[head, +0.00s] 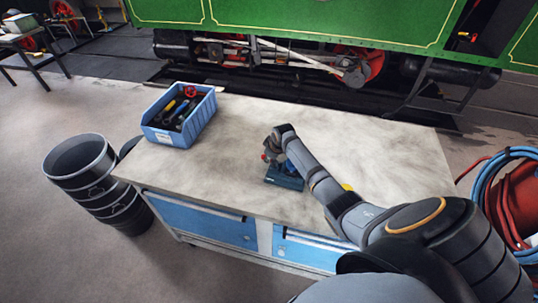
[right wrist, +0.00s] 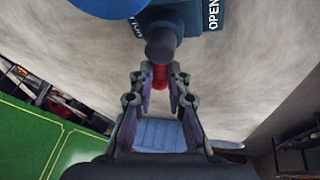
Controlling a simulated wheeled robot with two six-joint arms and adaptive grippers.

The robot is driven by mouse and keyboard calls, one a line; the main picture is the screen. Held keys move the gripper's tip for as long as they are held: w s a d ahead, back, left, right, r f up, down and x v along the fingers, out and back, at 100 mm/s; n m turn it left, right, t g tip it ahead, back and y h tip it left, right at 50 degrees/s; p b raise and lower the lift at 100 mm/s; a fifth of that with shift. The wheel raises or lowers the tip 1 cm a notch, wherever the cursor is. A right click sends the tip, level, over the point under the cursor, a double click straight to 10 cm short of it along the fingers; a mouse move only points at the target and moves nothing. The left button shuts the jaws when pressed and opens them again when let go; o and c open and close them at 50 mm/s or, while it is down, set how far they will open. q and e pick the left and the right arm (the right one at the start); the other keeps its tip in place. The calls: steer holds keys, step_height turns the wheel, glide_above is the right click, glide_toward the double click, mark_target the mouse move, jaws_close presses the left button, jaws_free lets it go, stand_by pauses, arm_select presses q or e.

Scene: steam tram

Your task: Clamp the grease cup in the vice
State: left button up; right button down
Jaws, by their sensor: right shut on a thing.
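The small blue vice (head: 284,179) stands on the workbench, partly hidden behind my right arm. In the right wrist view its blue body (right wrist: 180,17) shows at the top, with an "OPEN" label and a dark round screw end (right wrist: 161,45). My right gripper (right wrist: 160,77) is shut on a red part (right wrist: 160,72) just beyond the screw end, which looks like the vice's handle. In the head view this gripper (head: 267,154) is at the vice's left side. I cannot make out the grease cup or the vice's jaws. My left gripper is not in view.
A blue bin (head: 157,137) of tools stands at the back left of the workbench (head: 375,150). The bench top right of my arm is clear. A dark bin (head: 83,170) stands on the floor at left; a hose reel (head: 515,200) is at right. The green tram is behind.

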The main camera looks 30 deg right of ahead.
steer(key=m, duration=0.1)
steer(key=m+h+p, duration=0.1)
steer(key=shift+w+d+r+m, duration=0.1)
steer(key=shift+d+m, duration=0.1)
steer(key=shift+m, duration=0.1)
steer(key=shift+w+d+m+g+h+p, duration=0.15)
steer(key=shift+m+h, duration=0.1)
steer(key=shift+m, duration=0.3)
steer(key=shift+s+d+m+g+h+p, duration=0.1)
steer(key=shift+m+h+p, duration=0.1)
steer(key=shift+m, duration=0.3)
steer(key=shift+w+d+m+g+h+p, duration=0.15)
steer(key=shift+m+h, duration=0.1)
steer(key=shift+m, duration=0.3)
steer(key=shift+s, duration=0.15)
steer(key=c, duration=1.3)
jaws_free()
steer(key=shift+r, duration=0.1)
steer(key=v, duration=1.1)
steer(key=shift+s+a+r, duration=0.1)
steer(key=shift+a+r, duration=0.1)
steer(key=shift+r, duration=0.1)
